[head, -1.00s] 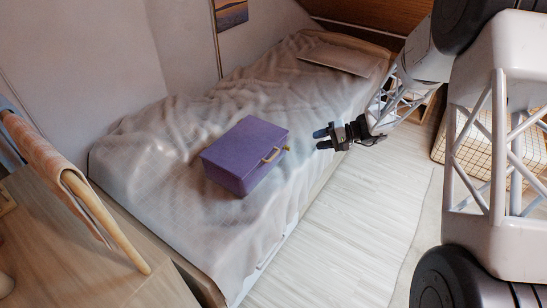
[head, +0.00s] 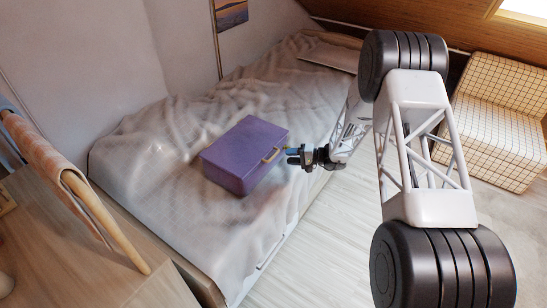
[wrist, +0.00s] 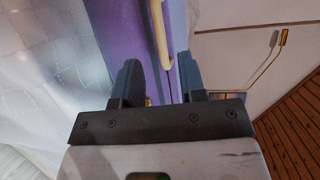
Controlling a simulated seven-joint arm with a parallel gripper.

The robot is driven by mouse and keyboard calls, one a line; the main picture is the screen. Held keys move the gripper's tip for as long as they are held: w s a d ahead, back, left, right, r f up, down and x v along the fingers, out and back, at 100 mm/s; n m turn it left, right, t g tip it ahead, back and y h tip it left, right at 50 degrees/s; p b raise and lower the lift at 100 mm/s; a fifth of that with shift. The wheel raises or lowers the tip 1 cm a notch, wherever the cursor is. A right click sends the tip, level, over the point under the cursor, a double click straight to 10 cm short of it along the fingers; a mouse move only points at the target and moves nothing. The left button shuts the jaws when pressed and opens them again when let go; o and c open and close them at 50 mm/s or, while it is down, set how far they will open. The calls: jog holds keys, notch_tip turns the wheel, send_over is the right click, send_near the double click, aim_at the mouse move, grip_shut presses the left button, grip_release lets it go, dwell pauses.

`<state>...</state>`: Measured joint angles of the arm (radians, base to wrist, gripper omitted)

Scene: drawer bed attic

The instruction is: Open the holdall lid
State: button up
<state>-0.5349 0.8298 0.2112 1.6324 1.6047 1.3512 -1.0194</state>
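The holdall is a purple box-shaped case (head: 235,155) lying on the bed, its lid shut. A gold handle (head: 272,155) is on its right side. My gripper (head: 291,155) is just right of this handle, at about the height of the case. In the wrist view my gripper (wrist: 160,70) is open, with its two dark fingers apart. The purple case (wrist: 115,30) and the handle (wrist: 159,32) lie ahead of the fingers, the handle in line with the gap. I cannot tell whether a finger touches the case.
The bed (head: 150,150) has a rumpled grey cover, clear around the case. A wooden desk (head: 90,250) and a chair with a cloth (head: 60,170) stand at the front left. A checked armchair (head: 495,120) is at the right. Pale floor (head: 310,250) runs beside the bed.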

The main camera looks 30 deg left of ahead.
aim_at(273, 156)
jog(key=shift+a, duration=0.1)
jog(key=shift+x, duration=3.85)
jog(key=shift+s+f, duration=0.1)
grip_shut()
